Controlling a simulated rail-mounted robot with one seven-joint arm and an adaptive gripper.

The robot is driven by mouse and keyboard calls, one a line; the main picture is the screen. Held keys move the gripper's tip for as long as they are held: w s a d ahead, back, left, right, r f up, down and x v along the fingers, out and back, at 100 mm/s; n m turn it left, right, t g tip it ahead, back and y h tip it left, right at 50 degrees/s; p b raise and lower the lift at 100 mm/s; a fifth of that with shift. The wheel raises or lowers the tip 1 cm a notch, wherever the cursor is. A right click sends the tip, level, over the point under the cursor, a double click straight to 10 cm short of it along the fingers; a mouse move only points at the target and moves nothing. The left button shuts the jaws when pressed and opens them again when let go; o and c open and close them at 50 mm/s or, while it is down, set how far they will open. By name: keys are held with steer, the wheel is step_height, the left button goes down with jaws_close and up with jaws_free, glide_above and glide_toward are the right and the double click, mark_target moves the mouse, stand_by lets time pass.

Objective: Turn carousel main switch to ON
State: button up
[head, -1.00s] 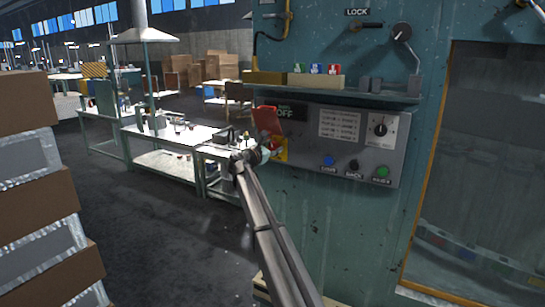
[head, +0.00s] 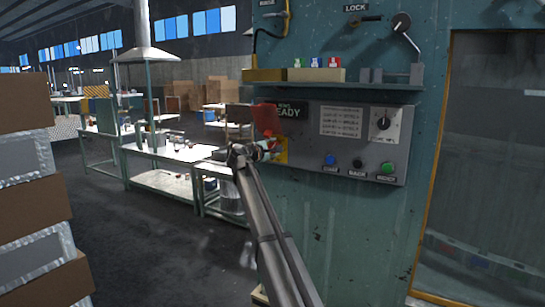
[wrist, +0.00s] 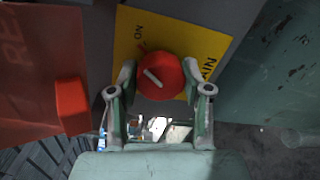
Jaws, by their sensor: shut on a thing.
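The main switch is a red round knob (wrist: 160,78) on a yellow plate (wrist: 128,38). In the wrist view its white line slants to the upper left, toward the side with the ON lettering. My gripper (wrist: 159,75) has one finger on each side of the knob and is shut on it. In the head view my gripper (head: 262,150) is at the left end of the grey control panel (head: 300,165) and mostly hides the knob. The panel display (head: 292,112) reads READY, its left part covered by a red flap (head: 268,119).
A red flap with a block (wrist: 72,105) stands close left of my gripper in the wrist view. Blue, black and green buttons (head: 387,168) and a dial (head: 383,123) are farther right. A shelf (head: 350,87) juts out above. Stacked boxes (head: 25,155) stand at left.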

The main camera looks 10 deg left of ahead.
steer(key=shift+w+m+b, duration=0.1)
steer(key=shift+m+b, duration=0.55)
steer(key=shift+m, duration=0.05)
steer(key=shift+r, duration=0.1)
steer(key=o, duration=1.2)
steer(key=shift+d, duration=0.1)
steer(key=shift+c, duration=0.2)
